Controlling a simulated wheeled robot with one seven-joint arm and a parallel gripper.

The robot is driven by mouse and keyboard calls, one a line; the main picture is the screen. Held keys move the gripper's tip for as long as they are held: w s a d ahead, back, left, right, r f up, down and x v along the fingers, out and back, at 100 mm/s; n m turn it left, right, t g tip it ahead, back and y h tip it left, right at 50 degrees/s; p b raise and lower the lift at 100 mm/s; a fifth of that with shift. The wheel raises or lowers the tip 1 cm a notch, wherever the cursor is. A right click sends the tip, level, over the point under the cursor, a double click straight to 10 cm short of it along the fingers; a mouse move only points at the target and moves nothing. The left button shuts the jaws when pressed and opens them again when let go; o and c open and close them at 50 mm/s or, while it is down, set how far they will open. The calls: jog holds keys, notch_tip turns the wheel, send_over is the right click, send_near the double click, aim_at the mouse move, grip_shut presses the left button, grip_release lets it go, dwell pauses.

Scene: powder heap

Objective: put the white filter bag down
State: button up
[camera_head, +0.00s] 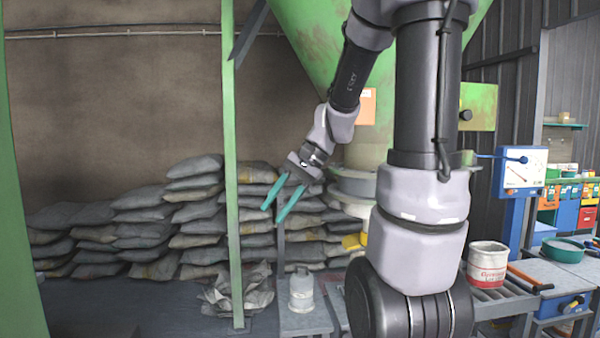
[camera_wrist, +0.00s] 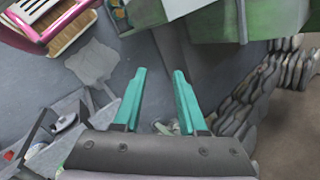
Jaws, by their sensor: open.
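My gripper (camera_head: 273,216) is open, with its two teal fingers apart and pointing down to the left in the head view. In the wrist view my gripper (camera_wrist: 158,72) also shows spread fingers, with nothing held between the tips. I cannot pick out a white filter bag for certain. A whitish, narrow-necked object (camera_head: 302,290) stands upright on a small grey stand (camera_head: 305,322), below and apart from my gripper. I cannot tell whether it is the bag. A small pale thing shows low between the finger bases in the wrist view, too unclear to name.
Stacked grey sacks (camera_head: 150,215) line the back wall, behind a green post (camera_head: 231,150). Crumpled sacks (camera_head: 240,293) lie by its foot. A green hopper (camera_head: 315,35) hangs above. A white-and-red bucket (camera_head: 487,265) stands at the right. Floor at the left is clear.

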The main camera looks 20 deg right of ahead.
jog(key=s+d+r+n+t+h, duration=0.2)
jog(key=s+r+n+t+h, duration=0.2)
jog(key=s+r, duration=0.4)
jog(key=shift+s+r+t+h, duration=0.25)
jog(key=shift+r+t+h, duration=0.15)
jog(key=shift+t, duration=0.4)
